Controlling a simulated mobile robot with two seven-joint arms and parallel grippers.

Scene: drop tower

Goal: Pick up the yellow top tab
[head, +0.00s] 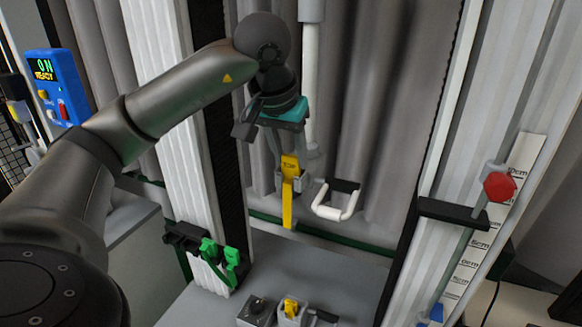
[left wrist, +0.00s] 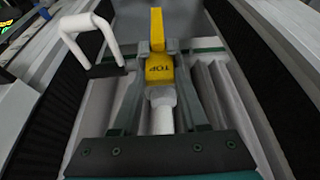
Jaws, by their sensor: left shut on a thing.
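The yellow top tab (head: 289,190) hangs between the fingers of my left gripper (head: 290,180) in the head view. It is a long, narrow yellow piece with a wider upper end. In the left wrist view the tab (left wrist: 159,68) shows the word "TOP" and lies between the two fingertips of my left gripper (left wrist: 158,78). The left gripper is shut on the tab. I cannot tell whether the tab touches anything below. My right gripper is not in view.
A white U-shaped handle (head: 336,203) is just right of the tab. A green clamp (head: 222,258) is on the left post. A second yellow piece (head: 291,308) sits in a holder below. A red knob (head: 499,187) and scale stand at right, a blue control box (head: 57,88) at left.

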